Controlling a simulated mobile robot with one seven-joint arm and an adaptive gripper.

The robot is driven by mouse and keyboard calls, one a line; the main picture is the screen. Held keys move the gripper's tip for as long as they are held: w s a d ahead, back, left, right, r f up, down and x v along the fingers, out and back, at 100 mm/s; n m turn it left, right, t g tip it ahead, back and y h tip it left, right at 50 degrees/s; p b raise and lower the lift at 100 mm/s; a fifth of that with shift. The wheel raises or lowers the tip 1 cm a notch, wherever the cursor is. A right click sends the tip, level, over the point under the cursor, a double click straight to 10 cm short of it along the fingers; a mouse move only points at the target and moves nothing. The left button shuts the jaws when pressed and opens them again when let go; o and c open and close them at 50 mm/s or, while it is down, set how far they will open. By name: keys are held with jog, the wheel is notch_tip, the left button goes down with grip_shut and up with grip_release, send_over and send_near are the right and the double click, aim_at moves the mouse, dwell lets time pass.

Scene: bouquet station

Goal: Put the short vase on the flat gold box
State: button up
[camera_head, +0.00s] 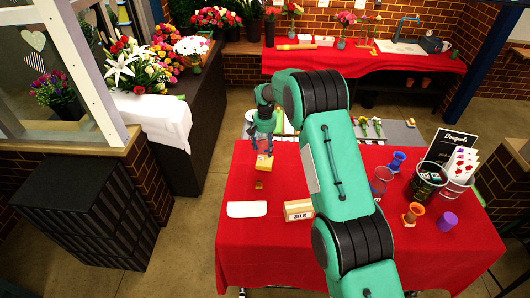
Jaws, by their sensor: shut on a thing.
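My gripper (263,149) points down over the back left of the red table. It is shut on what looks like the short vase, small and pale; the fingers hide most of it. A gold box (264,164) shows directly below the fingertips. I cannot tell whether the vase touches it. A smaller, darker gold piece (259,185) lies just in front of it on the cloth.
A white card (247,209) and a box marked SILK (298,210) lie in front. A clear glass vase (381,181), ribbon spools (412,214), a purple cylinder (447,221) and dark bucket (427,180) stand right. My arm crosses the table's middle.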

aim_at(265, 151)
jog(key=shift+f+p, duration=0.35)
jog(key=shift+f, duration=1.3)
jog(key=shift+f, duration=0.1)
jog(key=o, duration=1.7)
jog(key=shift+f, duration=0.1)
jog(key=shift+o, duration=0.2)
notch_tip(265, 151, up, 12)
jog(key=b, duration=0.1)
jog(key=shift+b, duration=0.3)
